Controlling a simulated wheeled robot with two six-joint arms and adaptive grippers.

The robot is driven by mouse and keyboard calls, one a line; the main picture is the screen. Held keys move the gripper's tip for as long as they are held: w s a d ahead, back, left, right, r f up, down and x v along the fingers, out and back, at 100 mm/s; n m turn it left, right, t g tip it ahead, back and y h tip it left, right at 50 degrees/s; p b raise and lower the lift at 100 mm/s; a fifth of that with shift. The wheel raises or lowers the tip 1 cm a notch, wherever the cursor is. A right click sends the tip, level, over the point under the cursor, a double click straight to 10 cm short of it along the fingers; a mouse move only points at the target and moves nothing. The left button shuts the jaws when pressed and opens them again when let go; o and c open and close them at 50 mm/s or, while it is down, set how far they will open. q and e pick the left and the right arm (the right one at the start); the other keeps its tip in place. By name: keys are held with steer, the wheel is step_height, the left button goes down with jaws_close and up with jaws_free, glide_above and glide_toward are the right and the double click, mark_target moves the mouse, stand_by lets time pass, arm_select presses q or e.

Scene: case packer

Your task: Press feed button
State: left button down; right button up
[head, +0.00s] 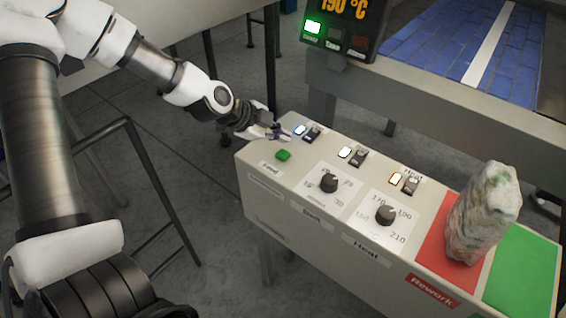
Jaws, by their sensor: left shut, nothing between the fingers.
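The green feed button (283,155) sits on the top left of the pale control box (262,218), beside a label that appears to read Feed. My left gripper (279,133) is shut and empty. In the picture its fingertips are just above and behind the green button, near the leftmost lit switch (300,130). I see a gap between the fingertips and the button, but cannot tell how high they are above the box. My right gripper is out of view.
Two more lit switches and two dials, one a Heat dial (386,215), line the box. A wrapped, mottled pack (485,212) stands on the red Rework patch (437,240); a green patch (522,270) lies right of it. Behind are a 190 °C display (345,10) and blue conveyor (430,45).

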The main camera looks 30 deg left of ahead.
mark_target(281, 154)
arm_select(q)
steer(key=shift+f+b, duration=0.65)
steer(key=shift+f, duration=0.6)
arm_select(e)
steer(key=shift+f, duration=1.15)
arm_select(q)
steer(key=shift+f, duration=0.1)
steer(key=shift+f, duration=0.3)
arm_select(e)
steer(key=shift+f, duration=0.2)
